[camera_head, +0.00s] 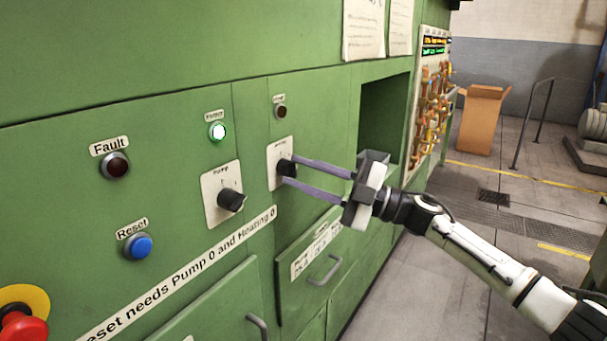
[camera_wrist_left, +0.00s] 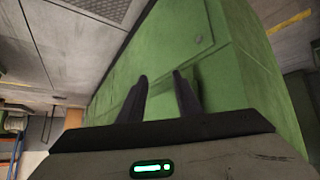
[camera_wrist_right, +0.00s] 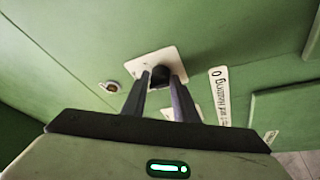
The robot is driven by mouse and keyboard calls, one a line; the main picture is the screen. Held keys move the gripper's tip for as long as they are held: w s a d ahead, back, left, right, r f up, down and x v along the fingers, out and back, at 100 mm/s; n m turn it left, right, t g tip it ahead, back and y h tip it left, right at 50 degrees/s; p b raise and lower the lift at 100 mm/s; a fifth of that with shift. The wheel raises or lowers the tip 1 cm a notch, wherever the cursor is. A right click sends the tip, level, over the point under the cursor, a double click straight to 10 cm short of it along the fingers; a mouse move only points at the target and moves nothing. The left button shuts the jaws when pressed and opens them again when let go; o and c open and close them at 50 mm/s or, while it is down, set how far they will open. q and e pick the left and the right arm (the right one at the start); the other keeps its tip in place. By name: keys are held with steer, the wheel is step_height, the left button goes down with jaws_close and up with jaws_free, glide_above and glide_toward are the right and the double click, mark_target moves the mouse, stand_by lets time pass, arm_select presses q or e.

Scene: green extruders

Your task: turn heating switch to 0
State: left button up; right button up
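The heating switch (camera_head: 287,168) is a black rotary knob on a white plate on the green panel. It also shows in the right wrist view (camera_wrist_right: 160,74). The fingertips of my right gripper (camera_head: 289,169) lie on either side of this knob. The knob fills the narrow gap between them, and the gripper looks shut on it. The fingers partly cover the plate, and its markings are too small to read. My left gripper (camera_wrist_left: 160,76) is out of the head view. In the left wrist view its fingers are apart with nothing between them.
A similar Pump knob (camera_head: 231,200) sits to the left. A blue Reset button (camera_head: 138,246) and a red emergency button (camera_head: 20,325) are further left. A handled drawer (camera_head: 312,262) is below.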

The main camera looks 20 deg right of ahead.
steer(key=o, duration=0.4)
steer(key=shift+f, duration=0.1)
steer(key=b+v, duration=0.2)
steer(key=v, duration=0.8)
steer(key=shift+s, duration=0.15)
steer(key=shift+f, duration=0.15)
